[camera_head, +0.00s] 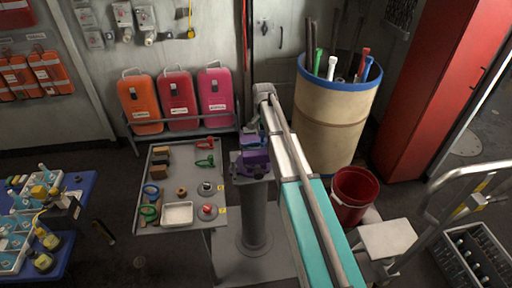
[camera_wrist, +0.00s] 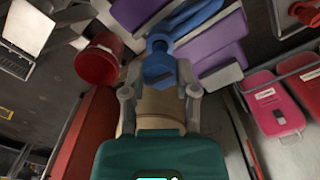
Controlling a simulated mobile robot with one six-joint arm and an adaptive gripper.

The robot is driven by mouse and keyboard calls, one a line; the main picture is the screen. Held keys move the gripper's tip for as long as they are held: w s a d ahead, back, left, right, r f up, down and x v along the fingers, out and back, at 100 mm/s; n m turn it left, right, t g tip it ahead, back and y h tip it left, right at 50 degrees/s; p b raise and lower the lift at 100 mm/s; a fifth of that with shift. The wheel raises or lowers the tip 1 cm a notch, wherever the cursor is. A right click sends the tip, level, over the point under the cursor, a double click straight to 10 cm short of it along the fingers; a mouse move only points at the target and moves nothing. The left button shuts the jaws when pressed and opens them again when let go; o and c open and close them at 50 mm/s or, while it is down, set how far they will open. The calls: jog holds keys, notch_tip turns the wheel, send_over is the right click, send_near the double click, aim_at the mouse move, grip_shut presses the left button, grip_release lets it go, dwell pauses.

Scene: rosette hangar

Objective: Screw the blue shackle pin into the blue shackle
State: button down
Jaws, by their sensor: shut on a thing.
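The blue shackle pin (camera_wrist: 158,66) is between my gripper's fingers in the wrist view. My gripper (camera_wrist: 160,78) is shut on it. The blue shackle (camera_wrist: 193,14) shows just beyond the pin, at the top of the wrist view, between purple vise jaws. The pin's far end lies close to the shackle; I cannot tell whether it is in the shackle's hole. The purple vise (camera_head: 250,164) stands on a grey pedestal in the head view. There my arm's end hides most of the gripper, and the pin and shackle are too small to make out clearly.
A grey table (camera_head: 181,172) left of the vise holds red and green shackles, blue and green rings, blocks and a white tray (camera_head: 177,214). A red bucket (camera_head: 352,193) and a tan barrel (camera_head: 326,118) stand to the right. Several cases line the wall behind.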

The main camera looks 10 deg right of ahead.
jog(key=shift+f+b, duration=1.25)
dwell(2.5)
jog(key=shift+m, duration=0.3)
jog(key=m, duration=0.8)
jog(key=shift+m, duration=0.4)
jog(key=shift+m, duration=0.4)
jog(key=m, duration=0.3)
jog(key=shift+f, duration=0.1)
jog(key=m, duration=0.3)
jog(key=shift+m, duration=1.7)
